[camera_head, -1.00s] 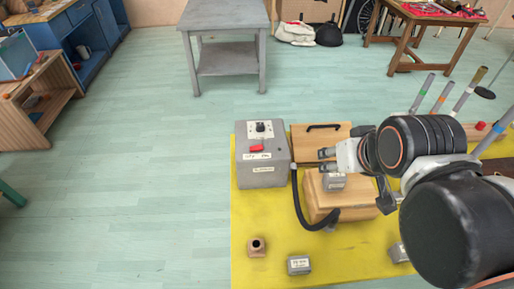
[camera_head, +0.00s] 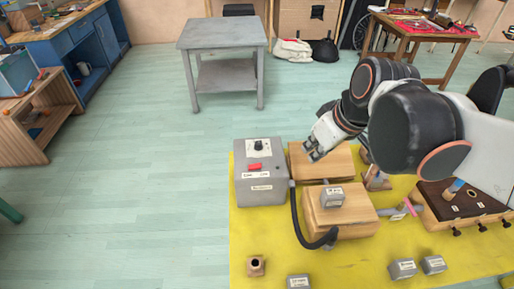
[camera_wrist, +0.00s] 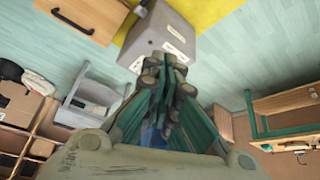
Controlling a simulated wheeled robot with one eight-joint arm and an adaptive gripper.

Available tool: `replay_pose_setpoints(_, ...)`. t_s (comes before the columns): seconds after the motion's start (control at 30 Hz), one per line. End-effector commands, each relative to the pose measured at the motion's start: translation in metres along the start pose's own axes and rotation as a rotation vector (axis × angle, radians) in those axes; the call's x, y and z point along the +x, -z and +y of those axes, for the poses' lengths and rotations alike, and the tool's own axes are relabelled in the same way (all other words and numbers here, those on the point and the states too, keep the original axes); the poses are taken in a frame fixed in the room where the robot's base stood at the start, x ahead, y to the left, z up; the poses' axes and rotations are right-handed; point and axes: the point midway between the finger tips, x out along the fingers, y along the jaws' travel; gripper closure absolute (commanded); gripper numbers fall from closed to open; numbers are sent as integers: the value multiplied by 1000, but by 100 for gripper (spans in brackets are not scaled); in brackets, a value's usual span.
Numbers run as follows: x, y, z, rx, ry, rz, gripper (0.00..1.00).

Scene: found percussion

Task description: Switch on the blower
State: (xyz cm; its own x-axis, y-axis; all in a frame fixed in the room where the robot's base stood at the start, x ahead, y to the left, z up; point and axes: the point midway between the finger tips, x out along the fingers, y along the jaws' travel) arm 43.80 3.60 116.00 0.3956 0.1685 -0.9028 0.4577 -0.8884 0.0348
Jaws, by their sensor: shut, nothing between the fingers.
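The blower is a grey box (camera_head: 262,189) at the left of the yellow mat, with a black knob (camera_head: 258,145) and a red switch (camera_head: 254,167) on its top face. A dark hose runs from its right side to a wooden box. I cannot tell the switch's position. My gripper (camera_head: 312,156) is to the right of the blower, above the rear wooden box, apart from the blower. In the wrist view the grey box (camera_wrist: 160,35) shows upside down beyond my gripper (camera_wrist: 172,65), whose fingers are together and hold nothing.
A wooden box (camera_head: 340,218) with a small grey weight (camera_head: 332,196) on it stands right of the blower. Another wooden box (camera_head: 325,166) lies behind it. A small wooden block (camera_head: 256,266) and several grey weights stand in front. The floor left of the mat is free.

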Motion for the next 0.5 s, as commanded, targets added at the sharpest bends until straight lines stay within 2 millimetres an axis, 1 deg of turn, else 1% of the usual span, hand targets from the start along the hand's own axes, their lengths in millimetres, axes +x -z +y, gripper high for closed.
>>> replay_pose_setpoints(0.03, 2, 9, 1, -34, 22, -7, 100)
replay_pose_setpoints(0.1, 7, 19, 2, -90, 54, -17, 100)
replay_pose_setpoints(0.27, 19, 41, 3, -218, 130, -29, 100)
replay_pose_setpoints(0.5, 41, 72, 5, -414, 251, -22, 100)
